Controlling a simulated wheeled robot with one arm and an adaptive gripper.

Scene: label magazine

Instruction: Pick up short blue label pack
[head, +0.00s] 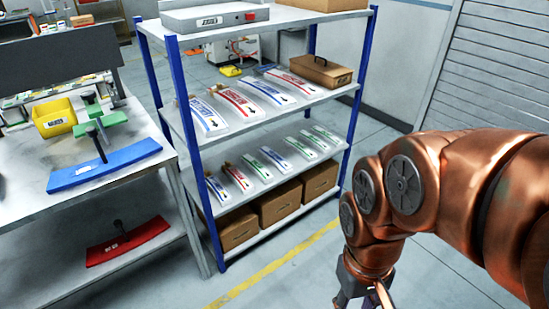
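Short label packs lie in a row on the middle shelf of a blue-framed rack. A short blue label pack (217,190) is at the left end of the row. Longer blue (208,116) and red (237,102) packs lie on the shelf above. My gripper (366,298) hangs at the bottom edge, right of the rack and apart from all packs. Its fingertips are cut off by the frame, so its opening is unclear.
Cardboard boxes (279,203) stand on the rack's bottom shelf. A brown case (320,71) sits on the upper shelf. A workbench (125,165) with a yellow bin (54,118) and blue curved tool (105,166) is at the left. Floor in front of the rack is clear.

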